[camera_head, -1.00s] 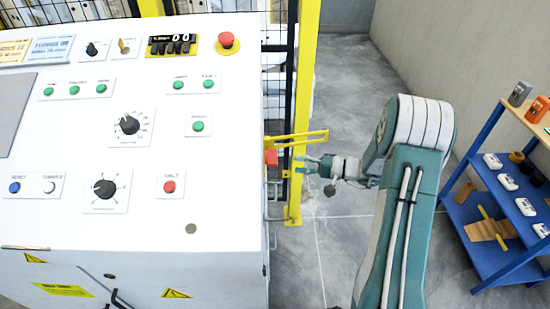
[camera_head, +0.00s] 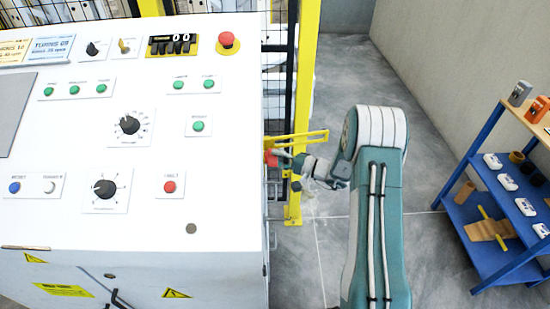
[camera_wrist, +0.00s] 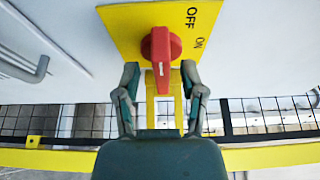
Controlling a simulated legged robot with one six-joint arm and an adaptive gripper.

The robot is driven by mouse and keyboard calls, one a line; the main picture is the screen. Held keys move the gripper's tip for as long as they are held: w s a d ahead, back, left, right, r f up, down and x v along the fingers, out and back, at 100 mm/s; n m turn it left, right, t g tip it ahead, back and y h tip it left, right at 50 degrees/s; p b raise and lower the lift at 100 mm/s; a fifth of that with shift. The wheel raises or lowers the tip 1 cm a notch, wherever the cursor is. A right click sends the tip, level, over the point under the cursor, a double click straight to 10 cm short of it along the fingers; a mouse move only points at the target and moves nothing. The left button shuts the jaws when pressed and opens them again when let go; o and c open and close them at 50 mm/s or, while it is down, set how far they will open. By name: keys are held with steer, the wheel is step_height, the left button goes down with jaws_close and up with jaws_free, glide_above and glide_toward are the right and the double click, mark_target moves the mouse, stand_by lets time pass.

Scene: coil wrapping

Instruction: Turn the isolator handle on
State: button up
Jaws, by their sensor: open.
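The isolator handle (camera_wrist: 162,50) is a red knob on a yellow plate (camera_wrist: 130,28) marked OFF and ON, at the top middle of the wrist view. Its white line points down toward my gripper, not at the ON label on the right. My gripper (camera_wrist: 160,75) is open, with one finger on each side of the handle's lower end; I cannot tell whether they touch it. In the head view, my gripper (camera_head: 285,160) is at the right side of the white cabinet (camera_head: 200,235), by the red handle (camera_head: 271,158), which it partly hides.
A yellow fence post (camera_head: 302,80) and black mesh stand behind my gripper. A yellow bar (camera_wrist: 60,158) crosses below the plate in the wrist view. A grey bent cabinet handle (camera_wrist: 25,68) is at left. A blue shelf (camera_head: 490,200) stands right, with open floor between.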

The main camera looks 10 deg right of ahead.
steer(key=shift+w+a, duration=0.25)
steer(key=shift+a, duration=0.05)
jaws_close()
